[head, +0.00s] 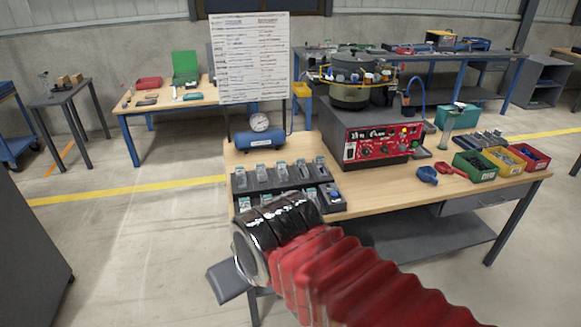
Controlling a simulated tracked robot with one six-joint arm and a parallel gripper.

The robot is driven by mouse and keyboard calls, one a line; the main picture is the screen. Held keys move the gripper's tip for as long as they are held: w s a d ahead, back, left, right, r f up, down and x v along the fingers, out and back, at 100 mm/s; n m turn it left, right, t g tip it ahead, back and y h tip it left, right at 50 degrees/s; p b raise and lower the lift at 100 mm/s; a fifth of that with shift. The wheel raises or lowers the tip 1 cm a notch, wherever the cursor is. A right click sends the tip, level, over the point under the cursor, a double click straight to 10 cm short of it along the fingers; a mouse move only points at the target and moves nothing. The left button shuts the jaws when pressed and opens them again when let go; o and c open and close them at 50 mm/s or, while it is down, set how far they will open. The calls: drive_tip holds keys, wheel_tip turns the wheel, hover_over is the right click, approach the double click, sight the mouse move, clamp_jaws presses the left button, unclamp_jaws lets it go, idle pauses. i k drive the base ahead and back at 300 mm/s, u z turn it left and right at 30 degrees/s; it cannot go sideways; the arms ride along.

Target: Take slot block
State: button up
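A dark block with two rows of slots (266,186) lies on the front left of the wooden workbench; I take it for the slot block, though I cannot be sure. Its slots hold small pale pieces, and a blue knob-like piece sits at its right front. My arm, with a red bellows sleeve and a black wrist, reaches in from the lower right. The wrist overlaps the block's lower front edge in the picture and hides part of it. I cannot tell whether they touch. My gripper's fingers do not show.
A dark flat shape (229,284) shows below my wrist. Open floor lies left.

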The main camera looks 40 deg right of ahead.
sight(300, 168)
drive_tip(key=u, duration=0.2)
drive_tip(key=i, duration=1.45)
drive_tip(key=z, duration=0.75)
